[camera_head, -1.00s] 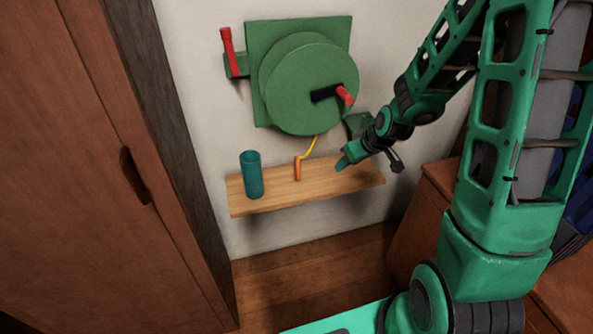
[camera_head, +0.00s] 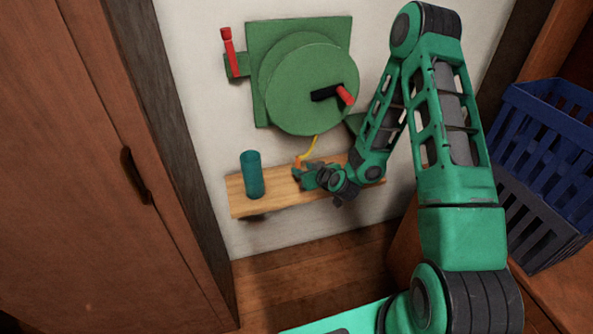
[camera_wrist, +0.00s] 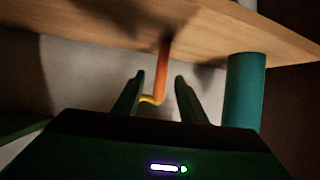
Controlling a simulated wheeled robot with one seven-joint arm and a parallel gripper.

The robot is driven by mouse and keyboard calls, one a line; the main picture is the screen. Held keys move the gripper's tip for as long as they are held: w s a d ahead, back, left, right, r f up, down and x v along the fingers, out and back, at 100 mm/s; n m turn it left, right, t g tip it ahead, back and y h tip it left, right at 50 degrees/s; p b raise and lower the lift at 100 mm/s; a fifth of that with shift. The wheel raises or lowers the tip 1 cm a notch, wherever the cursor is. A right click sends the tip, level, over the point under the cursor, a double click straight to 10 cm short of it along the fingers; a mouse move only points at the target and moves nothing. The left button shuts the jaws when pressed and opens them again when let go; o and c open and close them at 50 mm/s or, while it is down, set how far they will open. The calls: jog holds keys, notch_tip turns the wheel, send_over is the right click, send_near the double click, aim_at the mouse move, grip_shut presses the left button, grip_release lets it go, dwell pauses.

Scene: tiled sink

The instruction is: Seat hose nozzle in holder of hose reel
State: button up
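The orange nozzle (camera_head: 297,163) stands on the wooden shelf (camera_head: 275,196), mostly hidden behind my gripper (camera_head: 299,172) in the head view. A yellow hose (camera_head: 311,148) runs from it up to the green hose reel (camera_head: 305,88). In the wrist view, which looks upside down, the nozzle (camera_wrist: 162,68) shows between the two spread fingers of my gripper (camera_wrist: 159,76), with gaps on both sides. My gripper is open. A green bracket (camera_head: 355,121) at the reel's lower right, perhaps the holder, is partly hidden by my arm.
A teal cup (camera_head: 252,175) stands on the shelf left of the nozzle and also shows in the wrist view (camera_wrist: 244,92). A red lever (camera_head: 229,52) sits at the reel's upper left. A brown cabinet (camera_head: 85,180) is at left, and a blue crate (camera_head: 545,130) is at right.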

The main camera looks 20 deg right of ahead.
jog(key=shift+x, duration=4.4)
jog(key=shift+a+r, duration=0.15)
grip_shut()
